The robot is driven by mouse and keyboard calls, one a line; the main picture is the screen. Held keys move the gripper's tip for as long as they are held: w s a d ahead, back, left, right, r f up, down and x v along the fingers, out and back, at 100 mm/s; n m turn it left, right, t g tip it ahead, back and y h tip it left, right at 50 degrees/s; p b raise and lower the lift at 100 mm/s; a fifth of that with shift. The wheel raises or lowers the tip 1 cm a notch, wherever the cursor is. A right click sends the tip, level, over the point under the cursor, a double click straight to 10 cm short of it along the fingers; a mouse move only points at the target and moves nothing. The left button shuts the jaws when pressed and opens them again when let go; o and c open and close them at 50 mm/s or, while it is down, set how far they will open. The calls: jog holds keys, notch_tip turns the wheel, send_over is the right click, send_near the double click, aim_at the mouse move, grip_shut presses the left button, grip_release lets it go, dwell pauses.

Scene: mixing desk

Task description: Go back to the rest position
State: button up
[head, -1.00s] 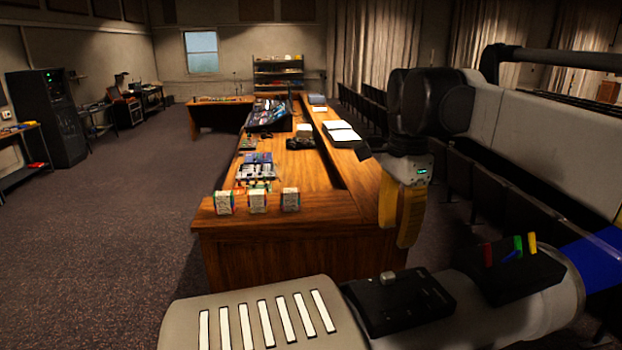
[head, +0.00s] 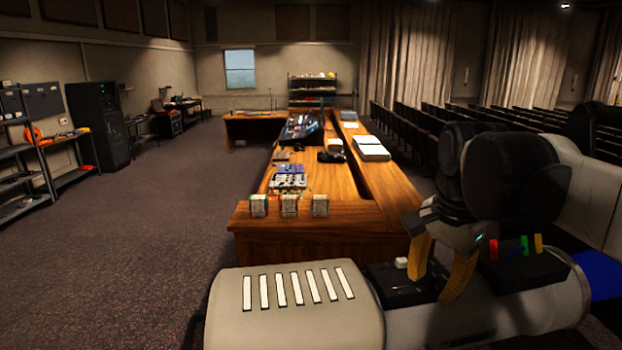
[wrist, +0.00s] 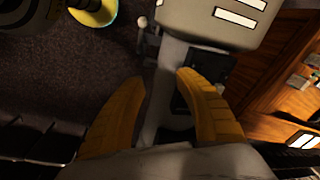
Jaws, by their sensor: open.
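My gripper (head: 436,285) has two yellow fingers and is in the lower right of the head view, above my own base. Its fingers are apart with nothing between them. In the wrist view the gripper (wrist: 160,85) also shows open and empty, over parts of my own body and the dark floor. The arm is folded close over my body, and the gripper is clear of the desk.
The long wooden mixing desk (head: 305,248) stands ahead, with several small boxes along its near end, including one box (head: 289,206). Rows of dark seats (head: 405,145) run along the right. Shelving (head: 25,165) stands far left. The carpet (head: 150,240) left of the desk is clear.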

jog(key=s+a+f+n+t, duration=0.2)
jog(key=s+f+n+t, duration=0.3)
jog(key=s+f+n, duration=0.65)
notch_tip(320, 180, down, 29)
jog(key=b, duration=2.9)
jog(key=shift+s+f, duration=0.2)
jog(key=shift+s, duration=0.05)
